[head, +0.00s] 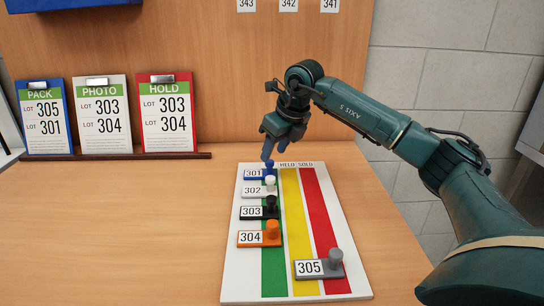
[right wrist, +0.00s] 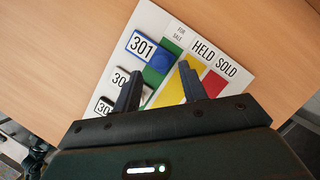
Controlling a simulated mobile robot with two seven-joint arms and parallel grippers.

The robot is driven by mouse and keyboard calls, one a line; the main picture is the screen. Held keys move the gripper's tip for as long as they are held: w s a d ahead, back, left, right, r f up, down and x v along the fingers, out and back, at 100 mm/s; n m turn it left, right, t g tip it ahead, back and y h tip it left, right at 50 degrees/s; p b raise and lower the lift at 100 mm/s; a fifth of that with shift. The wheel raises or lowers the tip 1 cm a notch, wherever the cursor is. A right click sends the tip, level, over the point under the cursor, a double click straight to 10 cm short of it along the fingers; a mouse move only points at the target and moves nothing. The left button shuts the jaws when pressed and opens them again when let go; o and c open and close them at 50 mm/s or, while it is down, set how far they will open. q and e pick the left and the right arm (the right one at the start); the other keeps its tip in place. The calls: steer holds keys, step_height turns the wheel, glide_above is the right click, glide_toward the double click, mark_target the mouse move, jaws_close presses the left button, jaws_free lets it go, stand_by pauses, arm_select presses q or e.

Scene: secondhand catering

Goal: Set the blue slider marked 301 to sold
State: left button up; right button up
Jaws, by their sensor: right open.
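The blue slider marked 301 (head: 254,174) is the top one on a white board (head: 230,280) on the table. Its blue knob (head: 269,164) is at the green for-sale column (head: 273,281). The yellow held column (head: 299,218) and red sold column (head: 323,213) lie to its right. My right gripper (head: 267,152) is open just above the knob, fingers pointing down. In the right wrist view, slider 301 (right wrist: 143,46) lies ahead of the open fingers (right wrist: 159,68), and its knob end is between them. Whether they touch it I cannot tell. My left gripper is not in view.
Below it, the white 302 (head: 253,191), black 303 (head: 252,212) and orange 304 (head: 250,238) sliders have knobs at green. The grey 305 slider (head: 311,267) has its knob at red. Three clipboards (head: 99,115) stand at the back left. The table's left part is clear.

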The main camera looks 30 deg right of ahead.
mark_target(270, 161)
steer(key=shift+x, duration=1.55)
jaws_close()
steer(key=shift+d, duration=0.1)
